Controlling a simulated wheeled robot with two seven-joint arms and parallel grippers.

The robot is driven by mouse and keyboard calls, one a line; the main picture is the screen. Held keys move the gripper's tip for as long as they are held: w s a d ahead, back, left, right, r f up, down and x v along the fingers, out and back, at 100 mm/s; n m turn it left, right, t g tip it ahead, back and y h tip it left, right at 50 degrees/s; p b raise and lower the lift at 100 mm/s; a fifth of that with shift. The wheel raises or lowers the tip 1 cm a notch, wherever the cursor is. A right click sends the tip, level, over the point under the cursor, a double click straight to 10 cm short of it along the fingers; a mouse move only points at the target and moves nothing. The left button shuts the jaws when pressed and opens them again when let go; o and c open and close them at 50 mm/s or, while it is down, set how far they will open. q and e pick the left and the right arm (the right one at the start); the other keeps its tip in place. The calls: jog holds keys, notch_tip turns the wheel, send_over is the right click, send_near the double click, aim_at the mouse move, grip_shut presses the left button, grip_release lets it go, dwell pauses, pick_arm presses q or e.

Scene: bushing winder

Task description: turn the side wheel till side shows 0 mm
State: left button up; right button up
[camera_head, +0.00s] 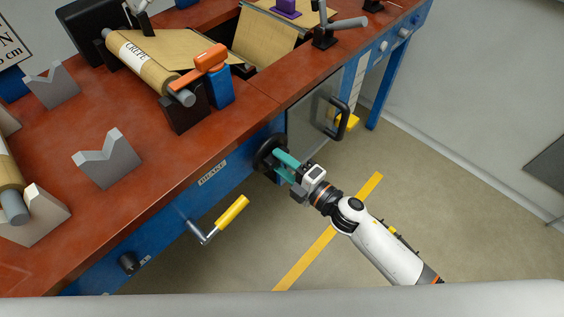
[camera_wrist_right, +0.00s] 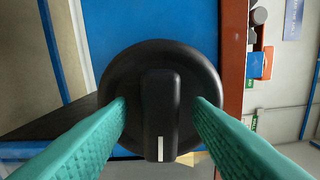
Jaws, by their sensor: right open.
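A black round knob (camera_wrist_right: 132,92) with a raised bar and a white pointer line fills the middle of the right wrist view. The same knob (camera_head: 268,152) is on the blue front of the bench in the head view, near a label reading BRAKE. I cannot tell whether it is the side wheel. My right gripper (camera_wrist_right: 160,106) is open, its teal fingers on either side of the raised bar; I cannot tell whether they touch it. It also shows in the head view (camera_head: 284,163). No readable side display in mm shows. My left gripper is not in view.
A crank with a yellow handle (camera_head: 232,212) sticks out from the bench front, left of my right gripper. Another black knob (camera_head: 130,263) is farther left. A door with a black handle (camera_head: 341,119) is just right of the gripper. Floor (camera_head: 440,180) is clear at right.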

jog(key=b+v, duration=0.1)
jog(key=v, duration=1)
jog(key=shift+s+d+b, duration=0.25)
jog(key=shift+b, duration=0.1)
jog(key=s+d+f+m+g+h+p, duration=0.15)
jog(key=d+f+m+h, duration=0.45)
jog(key=f, duration=0.6)
jog(key=s+d+f+m+g+h+p, duration=0.15)
jog(key=d+f+m+h, duration=0.4)
jog(key=f, duration=0.75)
jog(key=s+f+m+g+p, duration=0.1)
jog(key=s+f+m+g, duration=0.2)
jog(key=s, duration=0.6)
jog(key=s+d+f+m+g+h+p, duration=0.1)
jog(key=s+f+m+g, duration=0.2)
jog(key=s+f+m, duration=0.2)
jog(key=s+d+f+m+g+p, duration=0.1)
jog(key=s+f+m, duration=0.3)
jog(key=s+f, duration=0.4)
jog(key=s+g, duration=0.1)
jog(key=s, duration=0.5)
jog(key=shift+g, duration=0.4)
